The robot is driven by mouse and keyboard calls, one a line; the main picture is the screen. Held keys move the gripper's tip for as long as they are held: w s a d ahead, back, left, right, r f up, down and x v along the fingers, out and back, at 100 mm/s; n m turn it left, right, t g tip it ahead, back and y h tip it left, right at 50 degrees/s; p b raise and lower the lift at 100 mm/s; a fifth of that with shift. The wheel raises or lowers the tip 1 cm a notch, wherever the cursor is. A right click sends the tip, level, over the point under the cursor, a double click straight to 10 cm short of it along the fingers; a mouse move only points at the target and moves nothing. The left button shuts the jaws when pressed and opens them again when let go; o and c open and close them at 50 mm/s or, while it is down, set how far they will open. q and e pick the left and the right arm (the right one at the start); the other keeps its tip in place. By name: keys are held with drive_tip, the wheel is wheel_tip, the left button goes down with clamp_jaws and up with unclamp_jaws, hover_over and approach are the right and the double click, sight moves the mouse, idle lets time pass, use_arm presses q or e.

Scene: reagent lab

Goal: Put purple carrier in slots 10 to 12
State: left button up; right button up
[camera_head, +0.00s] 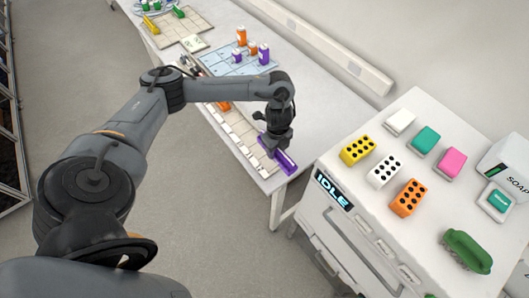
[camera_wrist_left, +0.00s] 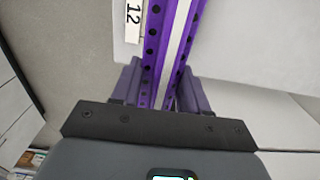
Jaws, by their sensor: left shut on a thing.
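The purple carrier (camera_head: 287,163) is a long narrow bar at the near right end of the bench, below my left gripper (camera_head: 273,147). My left gripper is shut on it. In the left wrist view the purple carrier (camera_wrist_left: 152,45) runs away between the fingers, with a row of dark holes along its sides. A white label reading 12 (camera_wrist_left: 133,20) lies just left of it. The slot strip (camera_head: 240,143) runs along the bench's front edge, and the carrier is at its near end. I cannot tell whether the carrier touches the strip. My right gripper is out of view.
An orange item (camera_head: 223,105) sits farther up the strip, partly behind my arm. A blue gridded mat (camera_head: 215,60) with orange and purple bottles lies behind. A white machine (camera_head: 365,215) reading IDLE stands right of the bench, with racks and blocks on top.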

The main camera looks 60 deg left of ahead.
use_arm(q)
drive_tip(key=b, duration=0.3)
hover_over(260, 148)
drive_tip(key=f, duration=0.5)
drive_tip(key=shift+s+d+f, duration=0.1)
drive_tip(key=shift+d+f, duration=0.15)
drive_tip(key=shift+d, duration=0.1)
drive_tip(key=shift+a+f, duration=0.15)
drive_tip(key=shift+a, duration=0.25)
drive_tip(key=shift+f, duration=2)
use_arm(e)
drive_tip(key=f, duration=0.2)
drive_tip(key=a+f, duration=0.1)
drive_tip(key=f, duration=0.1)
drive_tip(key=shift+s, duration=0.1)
use_arm(q)
drive_tip(key=shift+f, duration=0.2)
drive_tip(key=o, duration=0.9)
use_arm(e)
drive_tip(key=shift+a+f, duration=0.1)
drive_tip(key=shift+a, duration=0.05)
